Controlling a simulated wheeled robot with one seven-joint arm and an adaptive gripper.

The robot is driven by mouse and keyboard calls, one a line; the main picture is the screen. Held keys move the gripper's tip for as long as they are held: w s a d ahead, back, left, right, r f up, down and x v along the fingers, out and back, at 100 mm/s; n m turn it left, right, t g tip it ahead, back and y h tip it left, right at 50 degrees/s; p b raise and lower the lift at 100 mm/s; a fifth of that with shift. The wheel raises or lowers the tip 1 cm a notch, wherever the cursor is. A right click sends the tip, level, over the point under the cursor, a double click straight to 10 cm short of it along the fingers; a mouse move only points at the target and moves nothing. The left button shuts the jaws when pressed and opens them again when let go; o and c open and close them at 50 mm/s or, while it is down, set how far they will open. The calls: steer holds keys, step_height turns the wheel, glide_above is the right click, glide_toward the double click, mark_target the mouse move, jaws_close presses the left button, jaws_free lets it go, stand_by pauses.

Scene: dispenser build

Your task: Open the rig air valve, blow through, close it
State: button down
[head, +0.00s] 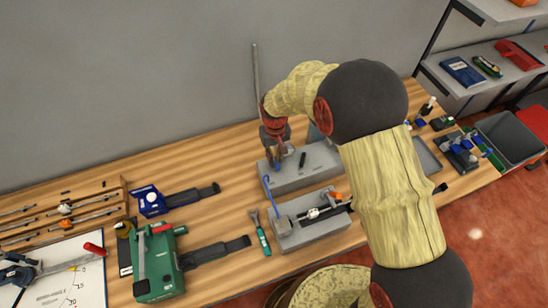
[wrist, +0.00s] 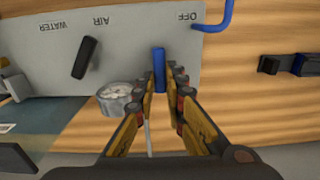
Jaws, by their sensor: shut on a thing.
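The grey rig block (head: 318,172) stands on the bench in the head view. In the wrist view its face (wrist: 215,65) bears the upside-down words WATER, AIR and OFF. A blue handle (wrist: 159,62) lies upright in that picture, between the AIR and OFF words. My gripper (wrist: 160,80) is shut on the blue handle, with a finger on each side. In the head view my gripper (head: 275,150) is at the block's left end, where the handle is mostly hidden. A tilted black handle (wrist: 85,57) is near WATER and AIR. I cannot tell whether the valve is open.
A round gauge (wrist: 120,97) sits just left of my fingers. A blue tube (head: 270,192) bends at the block's left front, near a second grey fixture (head: 310,228). A green case (head: 157,265) and tools lie left. Bare wood (head: 225,210) lies between.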

stand_by(0.4)
steer(key=c, duration=1.8)
jaws_free()
steer(key=shift+c, duration=0.2)
step_height(320, 180, up, 12)
